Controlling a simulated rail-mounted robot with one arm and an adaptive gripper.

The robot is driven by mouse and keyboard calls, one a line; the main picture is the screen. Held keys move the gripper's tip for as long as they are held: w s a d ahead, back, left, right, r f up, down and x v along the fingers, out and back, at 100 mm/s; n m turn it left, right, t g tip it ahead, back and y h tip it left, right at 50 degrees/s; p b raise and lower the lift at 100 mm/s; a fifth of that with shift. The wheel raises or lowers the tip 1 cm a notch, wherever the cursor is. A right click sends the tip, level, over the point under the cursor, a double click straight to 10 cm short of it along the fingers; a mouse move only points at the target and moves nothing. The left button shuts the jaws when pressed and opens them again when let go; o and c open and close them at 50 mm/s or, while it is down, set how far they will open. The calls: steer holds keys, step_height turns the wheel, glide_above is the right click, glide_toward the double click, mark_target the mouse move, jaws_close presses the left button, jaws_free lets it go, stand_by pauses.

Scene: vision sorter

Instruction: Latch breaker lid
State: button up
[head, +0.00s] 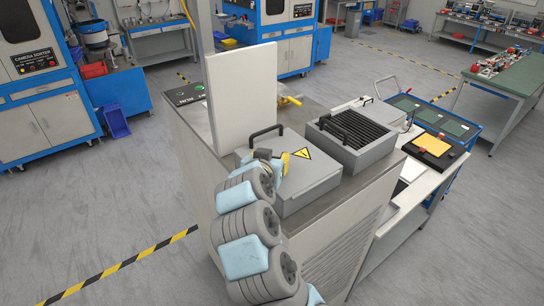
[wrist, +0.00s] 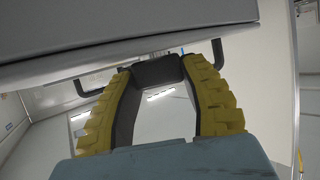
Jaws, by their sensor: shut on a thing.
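A grey box (head: 312,185) with a yellow warning triangle (head: 303,153) on its flat lid stands on the cabinet top in the head view. A black bar handle (head: 267,131) rises at the lid's back left. My gripper (head: 284,162) is low over the lid's left part, partly hidden by my arm. I cannot tell whether a latch is engaged.
A white upright panel (head: 242,95) stands behind the box. A second grey box (head: 352,147) with a dark ribbed top and its own handle sits close on the right. A trolley (head: 445,165) carrying trays stands further right. The floor left of the cabinet is free.

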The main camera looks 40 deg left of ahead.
steer(key=n+g+y, duration=0.2)
steer(key=n, duration=0.1)
steer(key=shift+w+d+y+p, duration=0.1)
steer(key=shift+y+p, duration=0.2)
steer(key=shift+p, duration=0.1)
steer(key=shift+f+n+g+y+b, duration=0.1)
steer(key=shift+n+g+y+b, duration=0.5)
steer(key=shift+n+g+y, duration=0.5)
steer(key=shift+n+g, duration=0.3)
steer(key=o, duration=1.2)
steer(key=shift+a, duration=0.2)
